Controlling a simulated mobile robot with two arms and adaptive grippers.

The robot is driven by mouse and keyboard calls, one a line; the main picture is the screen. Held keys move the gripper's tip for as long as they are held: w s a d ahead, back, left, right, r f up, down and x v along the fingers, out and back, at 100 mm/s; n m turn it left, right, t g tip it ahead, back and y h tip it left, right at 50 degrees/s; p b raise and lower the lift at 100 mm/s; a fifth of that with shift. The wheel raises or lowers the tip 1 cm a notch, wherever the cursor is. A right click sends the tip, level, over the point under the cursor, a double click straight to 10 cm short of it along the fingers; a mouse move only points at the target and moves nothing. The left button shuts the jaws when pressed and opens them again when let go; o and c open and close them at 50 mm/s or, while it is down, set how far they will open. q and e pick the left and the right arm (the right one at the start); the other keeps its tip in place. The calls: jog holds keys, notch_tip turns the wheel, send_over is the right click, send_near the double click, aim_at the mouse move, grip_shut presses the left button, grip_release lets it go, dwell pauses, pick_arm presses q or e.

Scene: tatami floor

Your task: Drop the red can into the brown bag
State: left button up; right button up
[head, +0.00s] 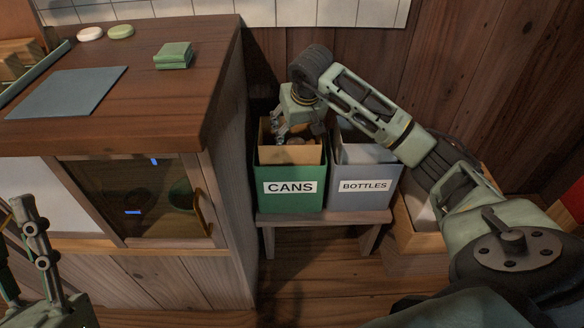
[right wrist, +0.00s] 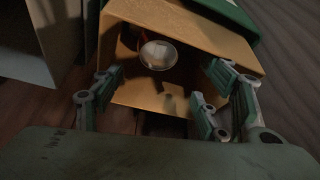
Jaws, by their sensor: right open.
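The brown bag (head: 310,155) stands open inside the green bin marked CANS. In the right wrist view, its open mouth (right wrist: 190,28) faces the camera. A can with a round silver end (right wrist: 158,55) shows within the bag's mouth, with a little dark red beside it. My right gripper (head: 286,134) is above the bag, and its fingers (right wrist: 160,92) are spread with nothing between them. The can is beyond the fingertips, apart from them. My left gripper (head: 25,225) is at the lower left, partly cut off, in front of the cabinet.
The green CANS bin (head: 289,201) and the grey BOTTLES bin (head: 364,196) stand side by side on a low wooden bench (head: 325,217). A wooden cabinet (head: 225,150) is close on the left, with a green block (head: 173,56) on top. A wood wall is behind.

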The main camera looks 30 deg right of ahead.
jog(key=v, duration=1.2)
